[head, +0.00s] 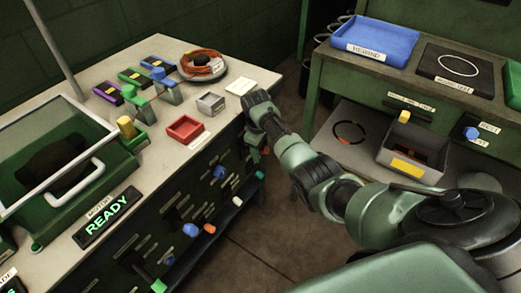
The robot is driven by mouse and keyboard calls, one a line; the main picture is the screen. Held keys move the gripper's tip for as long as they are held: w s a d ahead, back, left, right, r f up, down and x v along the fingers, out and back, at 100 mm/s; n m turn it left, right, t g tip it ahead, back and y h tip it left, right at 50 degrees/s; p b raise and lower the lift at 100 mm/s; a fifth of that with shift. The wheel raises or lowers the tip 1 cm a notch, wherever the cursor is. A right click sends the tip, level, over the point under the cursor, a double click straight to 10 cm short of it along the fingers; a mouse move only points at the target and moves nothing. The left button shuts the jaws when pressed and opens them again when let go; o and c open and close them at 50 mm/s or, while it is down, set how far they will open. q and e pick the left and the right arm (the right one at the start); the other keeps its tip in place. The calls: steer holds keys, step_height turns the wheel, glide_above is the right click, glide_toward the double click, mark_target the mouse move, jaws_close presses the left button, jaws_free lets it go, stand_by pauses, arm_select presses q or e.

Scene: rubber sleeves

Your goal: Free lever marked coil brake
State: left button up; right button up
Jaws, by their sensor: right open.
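Several levers with coloured knobs stick out of slotted panels on the dark front of the left bench. They include a blue knob (219,171), a lower blue knob (190,229), an orange knob (209,228), a white knob (237,201) and a green handle (158,285). Their small labels are unreadable, so I cannot tell which is marked coil brake. My right gripper (256,128) is at the bench's right front edge, above and right of the upper blue knob. It is open, and its fingers are partly hidden. My left gripper is out of view.
The bench top (150,190) holds a red tray (185,130), a grey box (211,104), a coil of copper wire (203,64) and a glass-lidded green box (50,165). A second bench at right carries a blue tray (376,42). Brown floor (290,215) lies between.

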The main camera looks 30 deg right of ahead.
jaws_close()
stand_by(1.3)
